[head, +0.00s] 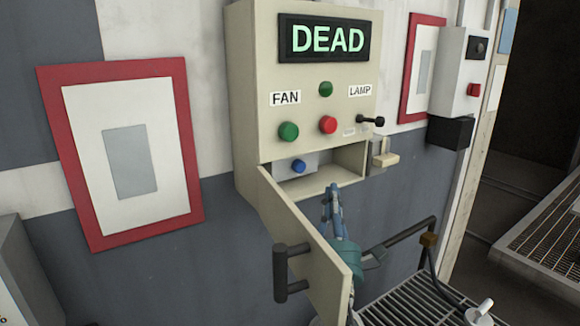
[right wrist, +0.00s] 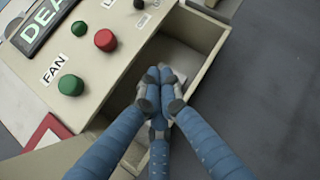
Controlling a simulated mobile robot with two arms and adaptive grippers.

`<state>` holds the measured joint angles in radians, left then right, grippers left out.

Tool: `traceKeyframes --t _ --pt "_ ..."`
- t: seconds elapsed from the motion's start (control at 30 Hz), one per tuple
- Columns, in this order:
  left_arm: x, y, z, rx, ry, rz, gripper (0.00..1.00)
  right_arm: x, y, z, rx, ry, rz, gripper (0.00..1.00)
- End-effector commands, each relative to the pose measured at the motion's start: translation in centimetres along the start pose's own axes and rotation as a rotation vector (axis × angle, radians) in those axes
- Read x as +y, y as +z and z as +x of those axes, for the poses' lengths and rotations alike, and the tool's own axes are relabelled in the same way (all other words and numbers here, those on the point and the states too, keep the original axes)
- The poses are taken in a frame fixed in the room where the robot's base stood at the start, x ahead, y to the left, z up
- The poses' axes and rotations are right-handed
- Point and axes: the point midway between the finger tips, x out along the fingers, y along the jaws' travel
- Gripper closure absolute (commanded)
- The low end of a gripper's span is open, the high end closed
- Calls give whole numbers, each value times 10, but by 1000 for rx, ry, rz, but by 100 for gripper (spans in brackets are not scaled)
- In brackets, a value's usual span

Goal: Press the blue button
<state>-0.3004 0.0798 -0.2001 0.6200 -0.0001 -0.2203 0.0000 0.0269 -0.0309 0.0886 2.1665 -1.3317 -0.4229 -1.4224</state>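The blue button (head: 299,166) sits on a small grey box at the left inside the lower compartment (head: 345,178) of a beige control cabinet (head: 245,90). The compartment's door (head: 297,235) is swung open. My right gripper (head: 333,188) is just in front of the compartment opening, to the right of and lower than the button in the picture, apart from it. In the right wrist view its blue fingers (right wrist: 160,74) are together at the tips with nothing between them. The blue button does not show in that view. My left gripper is not in view.
Above the compartment are a green button (head: 289,131), a red button (head: 328,125), a small green button (head: 326,89), a black lever (head: 371,121) and a display (head: 327,39) reading DEAD. The door's dark handle (head: 281,273) sticks out. A metal grating (head: 415,302) lies at lower right.

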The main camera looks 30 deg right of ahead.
Motion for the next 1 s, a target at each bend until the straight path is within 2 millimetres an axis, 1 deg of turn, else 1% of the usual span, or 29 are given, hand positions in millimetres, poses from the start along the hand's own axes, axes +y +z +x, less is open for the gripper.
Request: traceKeyframes --t 0.03,0.1,0.17,0.53,0.67,1.0 --pt "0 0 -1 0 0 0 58 2 9 1 -16 1 -11 100" --pt "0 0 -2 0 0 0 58 4 16 2 -31 3 -24 100" --pt "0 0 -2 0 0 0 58 5 19 2 -37 3 -30 100" --pt "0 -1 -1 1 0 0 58 5 18 3 -37 3 -31 100" --pt "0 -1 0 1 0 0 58 7 13 8 -36 3 -30 100" --pt "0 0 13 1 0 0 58 18 -18 40 -37 4 -28 100"
